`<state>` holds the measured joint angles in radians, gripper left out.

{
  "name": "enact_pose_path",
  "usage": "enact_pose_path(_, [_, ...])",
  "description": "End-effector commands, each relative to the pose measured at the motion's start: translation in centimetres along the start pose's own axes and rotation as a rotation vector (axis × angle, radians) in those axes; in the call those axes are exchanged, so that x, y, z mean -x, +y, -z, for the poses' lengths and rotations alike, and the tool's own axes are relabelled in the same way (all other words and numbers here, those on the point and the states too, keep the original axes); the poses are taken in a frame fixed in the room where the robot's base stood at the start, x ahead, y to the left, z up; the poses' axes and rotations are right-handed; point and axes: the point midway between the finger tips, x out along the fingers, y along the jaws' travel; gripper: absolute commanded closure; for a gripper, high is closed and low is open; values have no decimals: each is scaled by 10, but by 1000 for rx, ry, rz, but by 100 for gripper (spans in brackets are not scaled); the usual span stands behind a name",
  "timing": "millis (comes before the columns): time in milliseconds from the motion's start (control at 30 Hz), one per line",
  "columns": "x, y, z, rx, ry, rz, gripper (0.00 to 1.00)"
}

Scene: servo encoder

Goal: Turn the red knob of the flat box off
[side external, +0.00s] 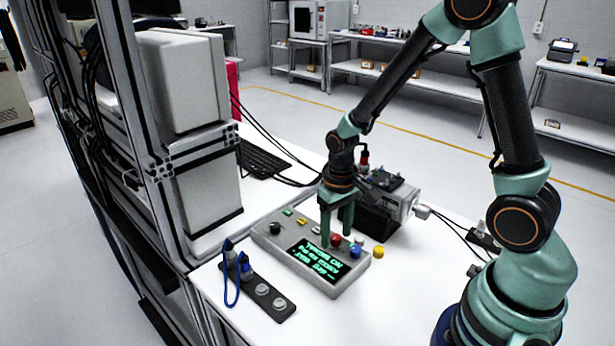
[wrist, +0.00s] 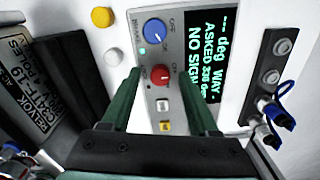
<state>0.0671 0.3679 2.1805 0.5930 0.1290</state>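The flat grey box (side external: 272,246) lies on the white table with a lit green-text display (side external: 318,262). Its red knob (wrist: 161,75) has a white pointer line and OFF and ON lettering near it. It also shows in the side view (side external: 336,240). A blue knob (wrist: 153,31) sits beyond it on the same panel. My gripper (wrist: 156,70) is open, with its green fingers pointing down on either side of the red knob. I cannot tell whether the fingers touch the knob. In the side view my gripper (side external: 336,238) is low over the box.
A yellow cap (side external: 379,252) and a white cap (wrist: 113,53) lie beside the box. A dark strip with blue cables (side external: 262,297) lies in front. A black and grey device (side external: 385,205) stands behind my gripper. A rack with a tall case (side external: 205,205) is at left.

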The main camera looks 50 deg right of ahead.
Motion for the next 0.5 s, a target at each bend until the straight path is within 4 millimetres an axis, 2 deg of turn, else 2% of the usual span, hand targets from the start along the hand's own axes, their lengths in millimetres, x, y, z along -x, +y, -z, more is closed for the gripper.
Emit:
enact_pose_path(267, [4,0,0,0,1,0,39])
enact_pose_path(367, [14,0,1,0,4,1,39])
enact_pose_path(500, [39,0,2,0,7,1,39])
